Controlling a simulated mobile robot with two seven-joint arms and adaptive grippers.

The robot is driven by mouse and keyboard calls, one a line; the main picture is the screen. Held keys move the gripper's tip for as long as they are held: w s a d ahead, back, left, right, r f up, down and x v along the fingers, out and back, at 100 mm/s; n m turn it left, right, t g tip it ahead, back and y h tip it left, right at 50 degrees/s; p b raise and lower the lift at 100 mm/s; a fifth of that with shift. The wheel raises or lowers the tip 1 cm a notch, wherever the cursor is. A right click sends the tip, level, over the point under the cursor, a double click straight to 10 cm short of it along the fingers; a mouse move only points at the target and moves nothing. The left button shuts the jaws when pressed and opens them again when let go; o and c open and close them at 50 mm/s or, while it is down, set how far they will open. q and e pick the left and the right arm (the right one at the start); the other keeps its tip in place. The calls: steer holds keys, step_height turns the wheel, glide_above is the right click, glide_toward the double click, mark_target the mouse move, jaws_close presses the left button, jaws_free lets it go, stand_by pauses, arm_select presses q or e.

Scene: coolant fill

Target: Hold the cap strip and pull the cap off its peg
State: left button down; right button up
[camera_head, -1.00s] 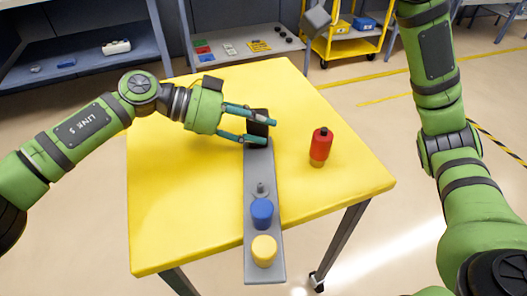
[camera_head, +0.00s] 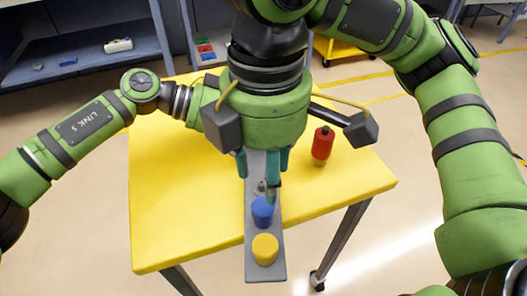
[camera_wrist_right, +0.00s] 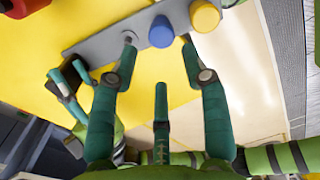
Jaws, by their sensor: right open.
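The grey cap strip (camera_head: 262,222) lies along the yellow table and overhangs its near edge. A blue cap (camera_head: 263,211) and a yellow cap (camera_head: 265,250) stand on it, with a bare grey peg behind the blue cap. My right gripper (camera_head: 262,174) is open above the strip and points down. In the right wrist view, its two front fingertips flank the blue cap (camera_wrist_right: 161,32), with the third finger apart from it. My left gripper (camera_wrist_right: 68,80) is at the strip's far end, around its black block; the head view hides that grip now.
A red bottle (camera_head: 322,146) stands on the yellow table (camera_head: 180,210), right of the strip, close to my right gripper. The table's left side is clear. Shelves (camera_head: 80,60) and a yellow cart (camera_head: 335,52) stand behind.

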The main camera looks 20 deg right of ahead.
mark_target(265, 206)
arm_select(q)
steer(key=shift+f, duration=0.1)
arm_select(e)
step_height(265, 206, down, 10)
steer(key=shift+r, duration=0.15)
steer(key=c, duration=0.9)
steer(key=shift+o, duration=1.3)
steer(key=shift+c, duration=0.4)
steer(key=shift+r, duration=0.1)
steer(key=shift+r, duration=0.25)
steer(key=shift+r, duration=2.45)
steer(key=shift+r, duration=0.1)
